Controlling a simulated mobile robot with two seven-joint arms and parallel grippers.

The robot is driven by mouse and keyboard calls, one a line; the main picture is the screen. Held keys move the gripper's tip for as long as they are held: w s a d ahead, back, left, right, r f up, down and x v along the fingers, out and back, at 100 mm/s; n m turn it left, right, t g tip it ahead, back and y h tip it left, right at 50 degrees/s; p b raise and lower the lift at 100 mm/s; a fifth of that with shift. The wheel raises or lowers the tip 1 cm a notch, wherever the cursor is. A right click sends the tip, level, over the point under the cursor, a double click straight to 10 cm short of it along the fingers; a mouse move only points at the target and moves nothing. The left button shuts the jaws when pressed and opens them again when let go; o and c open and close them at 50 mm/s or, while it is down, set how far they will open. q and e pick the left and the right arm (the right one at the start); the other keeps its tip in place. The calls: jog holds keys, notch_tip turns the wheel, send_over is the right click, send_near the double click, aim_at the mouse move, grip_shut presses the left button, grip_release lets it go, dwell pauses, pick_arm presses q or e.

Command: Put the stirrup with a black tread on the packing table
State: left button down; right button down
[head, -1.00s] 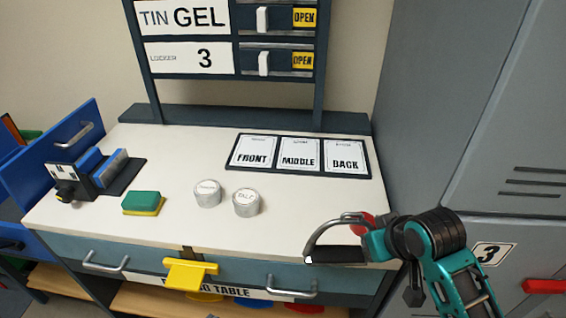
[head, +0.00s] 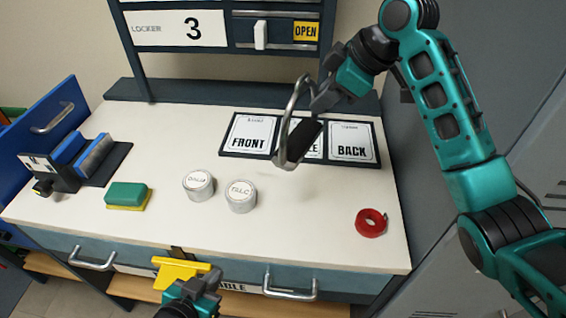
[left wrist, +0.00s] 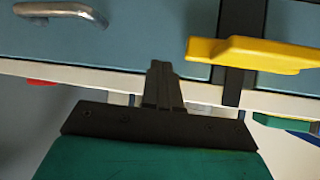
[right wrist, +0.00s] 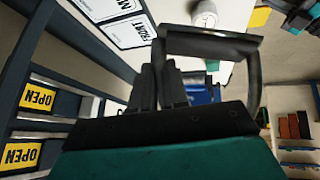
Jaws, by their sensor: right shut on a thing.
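The stirrup (head: 290,120), a grey metal loop with a black tread (head: 304,141), hangs in the air above the white-topped table (head: 270,222), in front of the framed cards. My right gripper (head: 320,98) is shut on the stirrup's metal loop, with the tread on the lower side. In the right wrist view the stirrup's tread (right wrist: 212,42) shows beyond the fingers. My left gripper (head: 208,281) is low at the table's front edge, near the yellow piece there. In the left wrist view its fingers (left wrist: 163,72) are together and empty.
Framed cards (head: 248,134) lie at the back. Two round tins (head: 198,186) (head: 240,197), a green-yellow sponge (head: 126,195), a red tape roll (head: 371,223) and a brush block (head: 92,158) sit on the table. The yellow piece (head: 180,271) sticks out in front. The front middle is clear.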

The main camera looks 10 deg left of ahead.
jog(key=shift+f+b, duration=0.6)
jog(key=shift+f, duration=9.2)
jog(key=c, duration=1.1)
grip_release()
jog(key=shift+f, duration=0.1)
jog(key=shift+d+r, duration=0.1)
jog(key=shift+r, duration=0.2)
jog(key=p+v, duration=0.1)
jog(key=v, duration=0.6)
jog(key=shift+s, duration=0.1)
